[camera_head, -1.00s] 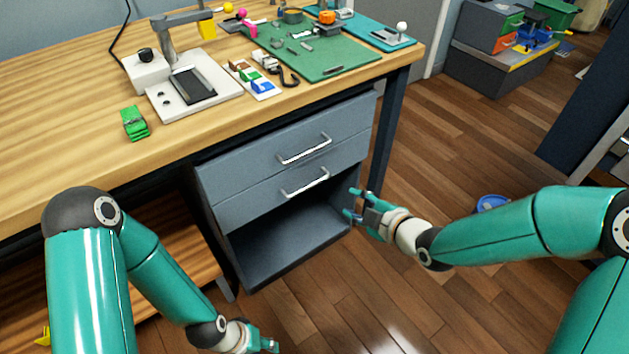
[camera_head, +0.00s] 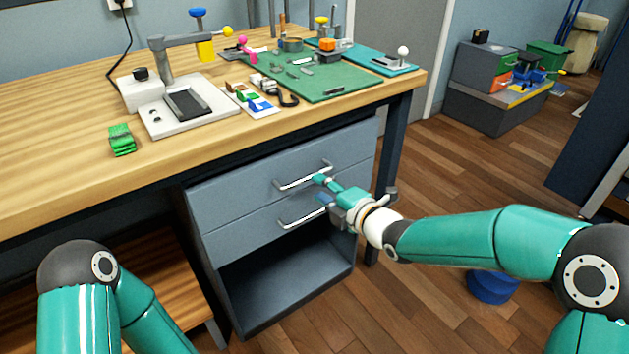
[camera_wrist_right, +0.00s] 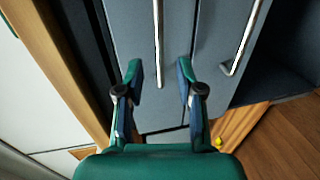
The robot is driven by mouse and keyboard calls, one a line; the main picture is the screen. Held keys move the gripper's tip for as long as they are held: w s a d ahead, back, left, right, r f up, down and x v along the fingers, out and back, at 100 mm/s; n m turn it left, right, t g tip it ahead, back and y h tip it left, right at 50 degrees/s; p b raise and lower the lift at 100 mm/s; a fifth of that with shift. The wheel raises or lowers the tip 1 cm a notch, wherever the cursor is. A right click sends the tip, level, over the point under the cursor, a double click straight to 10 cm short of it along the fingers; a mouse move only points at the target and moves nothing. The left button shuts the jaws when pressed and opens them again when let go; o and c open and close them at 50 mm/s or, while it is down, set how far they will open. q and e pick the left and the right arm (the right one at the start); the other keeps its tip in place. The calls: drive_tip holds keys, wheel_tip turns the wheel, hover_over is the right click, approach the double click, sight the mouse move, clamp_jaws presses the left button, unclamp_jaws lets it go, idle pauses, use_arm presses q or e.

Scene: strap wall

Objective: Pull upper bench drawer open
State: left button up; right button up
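The upper drawer (camera_head: 240,192) is a grey-blue front under the wooden bench, flush with the cabinet, with a silver bar handle (camera_head: 292,182). The lower drawer (camera_head: 240,238) below it is also flush and has its own handle (camera_head: 300,218). My right gripper (camera_head: 322,189) is open and empty at the right part of the upper handle. In the right wrist view, the upper handle (camera_wrist_right: 158,40) runs down toward the gap between the open fingers (camera_wrist_right: 160,72); whether it lies between them in depth I cannot tell. My left gripper is out of view.
The workbench top (camera_head: 60,150) holds a green block (camera_head: 122,140), a white stand, a green mat (camera_head: 335,85) and small parts. An open compartment (camera_head: 285,275) is below the drawers. A bench leg (camera_head: 393,150) stands to their right. A blue tub (camera_head: 492,287) is on the floor.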

sight(306, 179)
drive_tip(key=x, duration=0.6)
drive_tip(key=shift+w+a+f, duration=0.1)
drive_tip(key=shift+w+a, duration=0.1)
drive_tip(key=shift+w, duration=0.15)
clamp_jaws()
